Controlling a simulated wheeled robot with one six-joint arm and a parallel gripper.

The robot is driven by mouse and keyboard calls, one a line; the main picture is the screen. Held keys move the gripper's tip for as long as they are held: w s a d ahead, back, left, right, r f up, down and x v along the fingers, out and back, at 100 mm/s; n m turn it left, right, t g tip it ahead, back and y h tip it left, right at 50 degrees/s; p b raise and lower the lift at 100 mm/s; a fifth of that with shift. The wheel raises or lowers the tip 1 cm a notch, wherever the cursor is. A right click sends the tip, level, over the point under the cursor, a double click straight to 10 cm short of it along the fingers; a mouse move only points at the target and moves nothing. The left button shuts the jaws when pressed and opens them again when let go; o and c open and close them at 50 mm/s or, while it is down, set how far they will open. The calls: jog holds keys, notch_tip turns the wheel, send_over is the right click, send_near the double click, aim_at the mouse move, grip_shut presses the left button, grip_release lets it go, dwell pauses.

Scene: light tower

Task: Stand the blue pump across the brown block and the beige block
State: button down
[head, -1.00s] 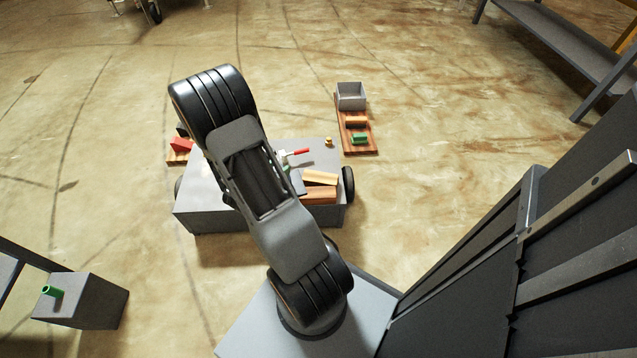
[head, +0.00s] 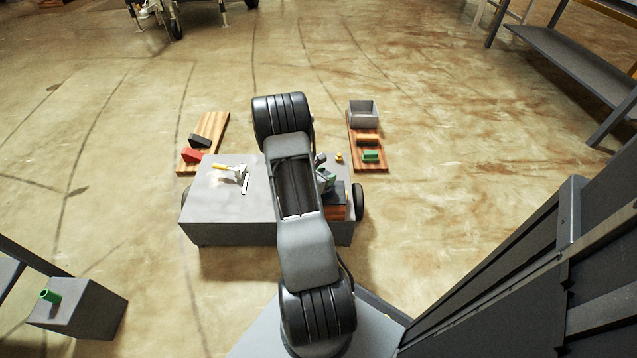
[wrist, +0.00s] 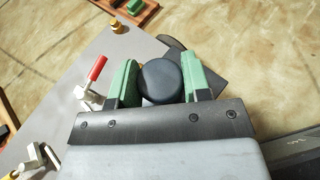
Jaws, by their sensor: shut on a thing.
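My gripper (wrist: 160,84) is shut on a dark slate-blue round part, which I take to be the top of the blue pump (wrist: 160,80). A dark flat part shows below it on the right. In the head view my gripper (head: 325,175) is at the right end of the grey cart, beside my arm. A dark flat part of the pump (head: 338,192) shows under it, above the brown block (head: 335,213). The beige block is hidden in both views. I cannot tell whether the pump touches the blocks.
The grey cart top (head: 215,205) carries a yellow-handled clamp (head: 225,167) and a red-handled clamp (wrist: 96,70). A brass knob (head: 339,157) stands near the far right corner. The cart's left part is largely clear.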

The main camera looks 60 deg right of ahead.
jog(key=shift+w+d+f+b, duration=0.15)
jog(key=shift+d+f+b, duration=0.2)
jog(key=shift+d+f, duration=0.45)
jog(key=shift+w+d+f+b, duration=0.1)
jog(key=shift+d+f+b, duration=0.2)
jog(key=shift+d+f, duration=0.4)
jog(key=shift+d+f+b, duration=0.1)
jog(key=shift+f+b, duration=0.85)
jog(key=shift+f, duration=0.75)
jog(key=shift+f+b, duration=0.5)
jog(key=shift+f, duration=0.05)
jog(key=c, duration=0.6)
grip_release()
jog(key=shift+r, duration=0.1)
